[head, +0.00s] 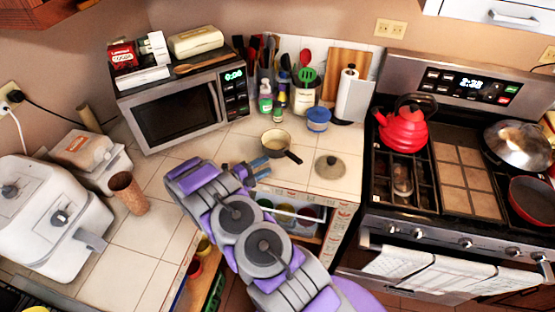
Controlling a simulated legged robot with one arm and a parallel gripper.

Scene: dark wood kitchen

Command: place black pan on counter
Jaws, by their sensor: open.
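No object shows between the fingers. Whether a fingertip touches the pan I cannot tell. My purple and grey arm reaches in from the bottom and hides part of the counter's front edge.
A round lid (330,166) lies right of the pan. A microwave (178,108) stands behind left, and a blue-lidded tub (318,120) behind right. An open drawer (305,222) is below the counter.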

